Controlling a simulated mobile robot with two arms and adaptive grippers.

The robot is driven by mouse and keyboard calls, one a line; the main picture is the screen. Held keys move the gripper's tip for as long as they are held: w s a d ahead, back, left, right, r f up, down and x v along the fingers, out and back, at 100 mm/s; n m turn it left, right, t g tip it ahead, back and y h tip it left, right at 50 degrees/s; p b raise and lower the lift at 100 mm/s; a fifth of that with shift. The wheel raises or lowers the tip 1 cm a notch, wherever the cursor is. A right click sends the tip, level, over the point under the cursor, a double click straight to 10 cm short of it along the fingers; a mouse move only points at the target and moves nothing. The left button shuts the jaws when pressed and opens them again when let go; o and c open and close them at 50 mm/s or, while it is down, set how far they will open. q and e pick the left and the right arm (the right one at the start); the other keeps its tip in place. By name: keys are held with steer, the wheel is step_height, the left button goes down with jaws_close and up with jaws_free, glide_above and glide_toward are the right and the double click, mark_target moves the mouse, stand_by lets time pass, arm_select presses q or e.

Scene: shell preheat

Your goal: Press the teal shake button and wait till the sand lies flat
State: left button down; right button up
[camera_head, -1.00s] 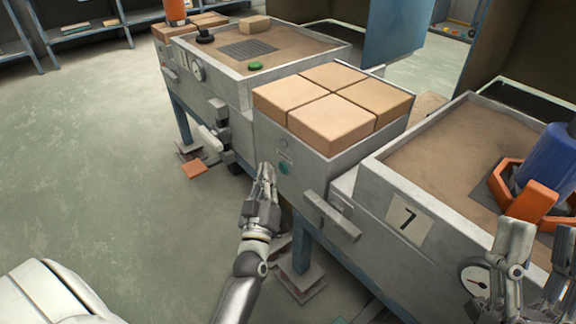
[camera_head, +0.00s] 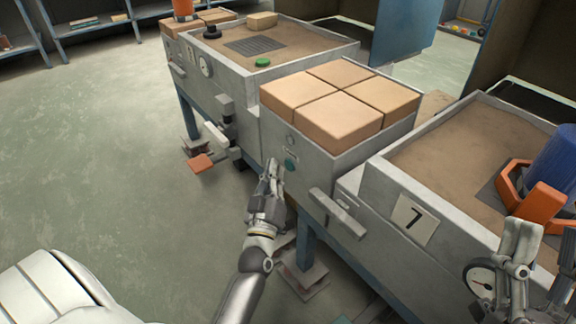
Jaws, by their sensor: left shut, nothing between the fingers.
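The teal button (camera_head: 290,165) is a small round disc on the front of the grey machine, below the block of tan bricks. My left gripper (camera_head: 272,172) is shut and empty, its fingertips just left of the button; I cannot tell whether they touch the machine front. Sand (camera_head: 470,145) fills the open bed at the right and looks mostly flat and smooth where it shows. My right gripper (camera_head: 515,255) is at the lower right edge, in front of the bed marked 7; its fingers are partly cut off.
Tan bricks (camera_head: 335,95) sit on the middle machine. A blue cylinder with an orange holder (camera_head: 540,200) stands on the right bed. A grey handle (camera_head: 337,213) juts from the front beside the button. A gauge (camera_head: 480,277) is near my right gripper.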

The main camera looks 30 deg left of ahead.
arm_select(q)
steer(key=shift+w, duration=0.1)
stand_by(0.5)
arm_select(e)
steer(key=shift+w+f+g+h, duration=0.4)
steer(key=shift+w+f+g, duration=0.1)
steer(key=shift+w+f, duration=0.2)
arm_select(q)
steer(key=shift+w+d, duration=0.2)
steer(key=shift+w, duration=0.1)
